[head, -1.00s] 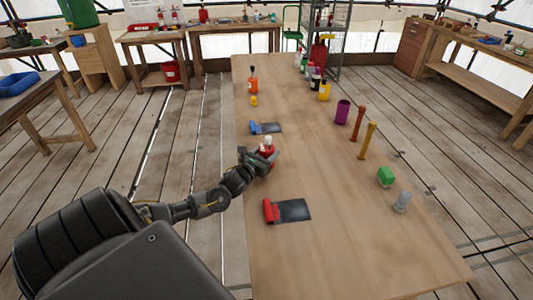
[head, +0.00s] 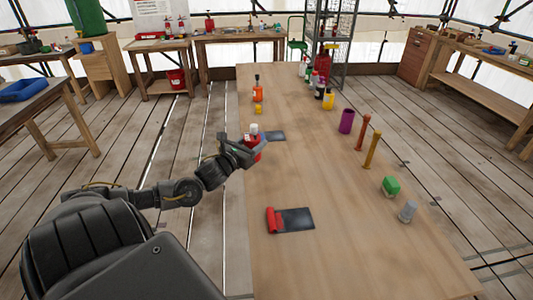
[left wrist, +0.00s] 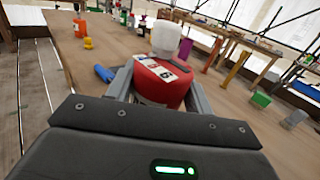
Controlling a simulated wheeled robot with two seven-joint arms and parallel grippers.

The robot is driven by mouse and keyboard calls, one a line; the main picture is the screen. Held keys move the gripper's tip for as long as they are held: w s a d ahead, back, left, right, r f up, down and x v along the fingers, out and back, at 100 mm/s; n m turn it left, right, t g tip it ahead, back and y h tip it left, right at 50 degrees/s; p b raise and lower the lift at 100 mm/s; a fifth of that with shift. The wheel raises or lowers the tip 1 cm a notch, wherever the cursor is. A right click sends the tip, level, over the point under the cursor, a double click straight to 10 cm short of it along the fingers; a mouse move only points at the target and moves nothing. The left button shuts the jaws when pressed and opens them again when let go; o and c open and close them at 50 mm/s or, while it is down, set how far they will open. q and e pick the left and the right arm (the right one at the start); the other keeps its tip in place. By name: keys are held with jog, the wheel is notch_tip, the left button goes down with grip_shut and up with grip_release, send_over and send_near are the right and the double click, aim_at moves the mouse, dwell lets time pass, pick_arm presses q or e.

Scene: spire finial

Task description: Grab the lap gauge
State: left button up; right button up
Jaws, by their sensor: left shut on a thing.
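My left gripper (head: 253,144) is shut on a red bottle (head: 256,152) with a white cap, over the table's left edge. In the left wrist view the red bottle (left wrist: 162,83) sits between the fingers, with a white-and-red label and its cap up. I cannot tell for sure which thing is the lap gauge. A dark flat plate with a red rolled end (head: 293,219) lies nearer on the table. A similar plate (head: 277,135) lies behind the gripper, partly hidden; its blue end shows in the left wrist view (left wrist: 104,73). My right gripper is out of view.
On the long table (head: 350,240) stand an orange bottle (head: 257,95), a yellow piece (head: 259,110), a purple cup (head: 346,121), two upright posts (head: 371,150), a green block (head: 391,186) and a grey piece (head: 408,211). The table's middle is clear.

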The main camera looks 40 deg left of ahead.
pick_arm(q)
jog(key=s+r, duration=0.1)
jog(key=s, duration=0.1)
jog(key=s+a+r, duration=0.1)
jog(key=s, duration=0.1)
jog(key=s+a+r, duration=0.1)
jog(key=s, duration=0.1)
jog(key=shift+s+a+p, duration=0.25)
jog(key=shift+s+p, duration=0.05)
jog(key=shift+p, duration=0.1)
